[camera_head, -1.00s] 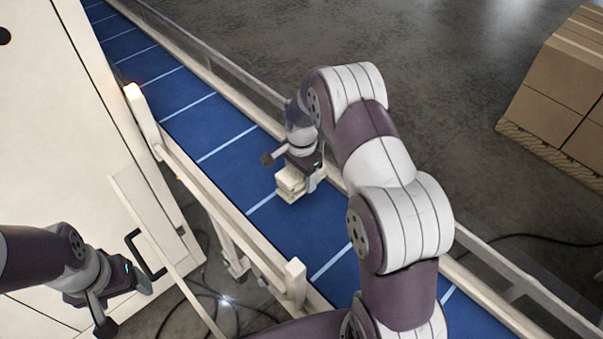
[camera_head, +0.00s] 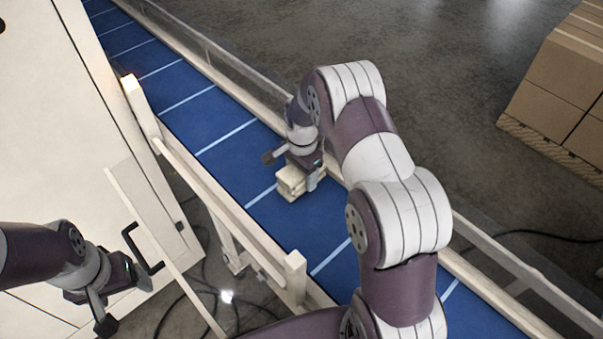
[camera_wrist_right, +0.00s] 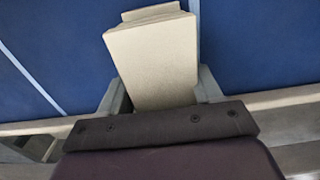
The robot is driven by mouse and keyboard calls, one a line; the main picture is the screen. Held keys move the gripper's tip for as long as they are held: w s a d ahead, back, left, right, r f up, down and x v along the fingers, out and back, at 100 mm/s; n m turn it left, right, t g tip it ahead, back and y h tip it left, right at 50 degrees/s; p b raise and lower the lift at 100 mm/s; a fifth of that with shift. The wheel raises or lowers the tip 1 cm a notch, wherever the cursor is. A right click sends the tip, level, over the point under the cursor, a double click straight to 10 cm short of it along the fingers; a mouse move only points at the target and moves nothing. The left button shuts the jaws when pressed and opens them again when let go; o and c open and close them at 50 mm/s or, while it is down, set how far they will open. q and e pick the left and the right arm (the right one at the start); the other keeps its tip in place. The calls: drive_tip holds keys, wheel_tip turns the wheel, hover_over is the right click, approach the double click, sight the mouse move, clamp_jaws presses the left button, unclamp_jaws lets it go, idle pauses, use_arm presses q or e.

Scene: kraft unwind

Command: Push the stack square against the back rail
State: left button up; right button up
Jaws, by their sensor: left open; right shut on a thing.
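The stack (camera_head: 291,184) is a small pile of cream, flat pieces on the blue conveyor belt (camera_head: 226,139), near its far side. My right gripper (camera_head: 303,178) is shut on the stack from the back-rail side. In the right wrist view the stack (camera_wrist_right: 155,60) sits between the two grey fingers of the gripper (camera_wrist_right: 160,95). The back rail (camera_head: 235,95) is the pale rail along the belt's far edge; the arm hides part of it. My left gripper (camera_head: 128,295) is open and empty, off the belt at the lower left.
A pale front rail with posts (camera_head: 294,275) edges the near side of the belt. A cream cabinet (camera_head: 60,130) with a black handle (camera_head: 140,250) stands at the left. Cardboard boxes (camera_head: 560,90) on a pallet stand at the far right. Cables lie on the floor.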

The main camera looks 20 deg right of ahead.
drive_tip(key=shift+w+d, duration=0.3)
drive_tip(key=shift+d, duration=0.55)
idle(0.3)
drive_tip(key=shift+w+r, duration=0.1)
idle(1.5)
drive_tip(key=shift+f, duration=0.2)
drive_tip(key=o, duration=1.1)
drive_tip(key=shift+a, duration=0.1)
drive_tip(key=shift+o, duration=0.2)
wheel_tip(320, 180, up, 6)
drive_tip(key=b, duration=0.2)
drive_tip(key=shift+r+b, duration=0.25)
drive_tip(key=shift+b, duration=0.15)
wheel_tip(320, 180, up, 6)
drive_tip(key=p, duration=0.2)
drive_tip(key=shift+r+p, duration=0.2)
drive_tip(key=shift+p, duration=0.2)
drive_tip(key=shift+f, duration=0.1)
